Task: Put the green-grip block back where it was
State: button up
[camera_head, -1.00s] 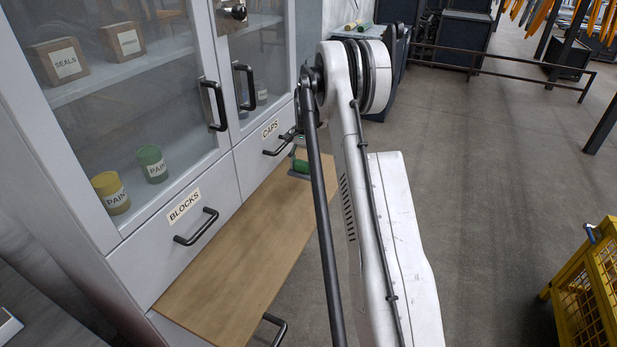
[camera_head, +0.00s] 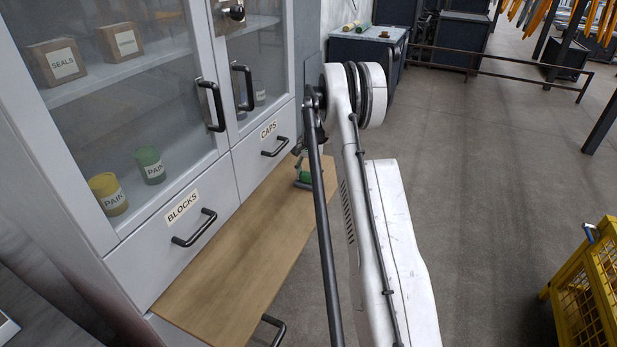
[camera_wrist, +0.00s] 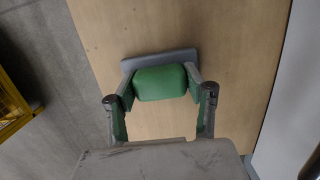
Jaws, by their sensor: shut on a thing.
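The green-grip block (camera_wrist: 160,83) has a green grip on a grey base (camera_wrist: 150,58). In the wrist view it is between the two fingers of my gripper (camera_wrist: 159,92), which is shut on the green grip. The head view shows the block (camera_head: 304,178) small at the far end of the wooden board (camera_head: 225,265), partly hidden by my arm. The grey base is over the wood; I cannot tell whether it touches.
A cabinet stands at left with a BLOCKS drawer (camera_head: 185,222) and a CAPS drawer (camera_head: 268,141), both shut. Glass doors (camera_head: 110,100) are above them. The board's near part is bare. A yellow cage (camera_head: 590,285) stands at far right.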

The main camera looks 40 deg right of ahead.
jog(key=o, duration=1.3)
jog(key=shift+o, duration=0.2)
notch_tip(320, 180, up, 11)
jog(key=d, duration=0.2)
jog(key=s+a+r+n+t+h, duration=0.1)
jog(key=s+a+r+n, duration=0.1)
jog(key=a+r, duration=0.75)
jog(key=s+a+r+n+t+h, duration=0.1)
jog(key=s+a+r+n, duration=0.15)
jog(key=a+r, duration=0.75)
jog(key=s+a+r+n+t, duration=0.2)
jog(key=s+a, duration=0.6)
jog(key=a, duration=0.1)
jog(key=s+a+r+n+t, duration=0.2)
jog(key=s+a+n, duration=0.1)
jog(key=s+a, duration=0.55)
jog(key=s+a+f+n+t, duration=0.1)
jog(key=s+a+f, duration=0.1)
jog(key=s+a, duration=0.2)
jog(key=s+a+f+n+t, duration=0.1)
jog(key=s+a+f+n, duration=0.1)
jog(key=s, duration=0.5)
jog(key=shift+s+a+f+p, duration=0.4)
jog(key=shift+a+f, duration=0.45)
